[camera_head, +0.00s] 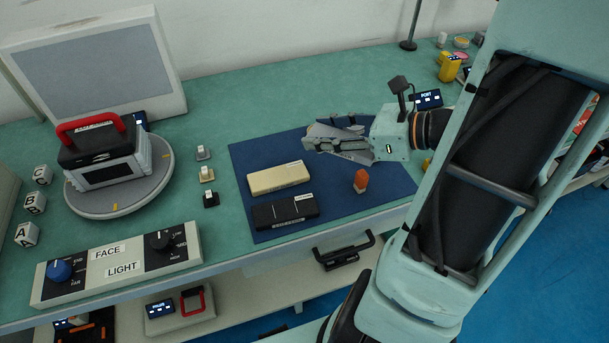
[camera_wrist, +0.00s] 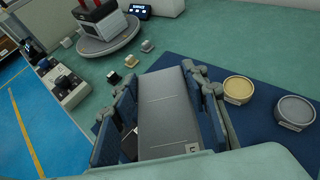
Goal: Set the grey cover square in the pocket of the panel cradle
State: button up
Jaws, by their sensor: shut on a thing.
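My gripper (camera_head: 340,140) is above the back right part of the blue mat. In the wrist view its fingers (camera_wrist: 170,105) are closed on both long sides of the grey cover (camera_wrist: 168,108), a flat grey slab with faint lines and a small label at its near end. In the head view the cover is mostly hidden among the fingers. I cannot tell how far the cover is above the mat. I cannot pick out the panel cradle or its pocket with certainty in either view.
A cream block (camera_head: 278,178), a black block (camera_head: 286,210) and an orange piece (camera_head: 361,182) are on the blue mat (camera_head: 340,207). Round cream (camera_wrist: 238,88) and grey (camera_wrist: 294,110) discs show at the right. A red-handled unit (camera_head: 103,155) stands on a turntable; a dial box (camera_head: 118,262) is in front.

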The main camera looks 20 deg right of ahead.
jog(key=shift+a+f, duration=0.1)
jog(key=shift+a, duration=0.05)
jog(key=shift+w+a+f, duration=0.15)
jog(key=shift+w+a, duration=0.05)
jog(key=shift+w, duration=0.05)
jog(key=w+a+f+b, duration=0.2)
jog(key=w+f, duration=0.2)
jog(key=w, duration=0.4)
jog(key=b, duration=0.1)
send_over(286, 148)
jog(key=f, duration=0.4)
jog(key=shift+s+f, duration=0.3)
jog(key=shift+s, duration=0.1)
jog(key=shift+w+f, duration=0.1)
jog(key=shift+f, duration=0.1)
jog(key=shift+w+f+b, duration=0.15)
jog(key=shift+f+b, duration=0.1)
jog(key=shift+f, duration=0.65)
jog(key=shift+w+f+b, duration=0.15)
jog(key=shift+f+b, duration=0.1)
jog(key=shift+f, duration=0.65)
jog(key=shift+f, duration=0.1)
jog(key=shift+f, duration=0.15)
jog(key=o, duration=1.3)
jog(key=shift+c, duration=0.2)
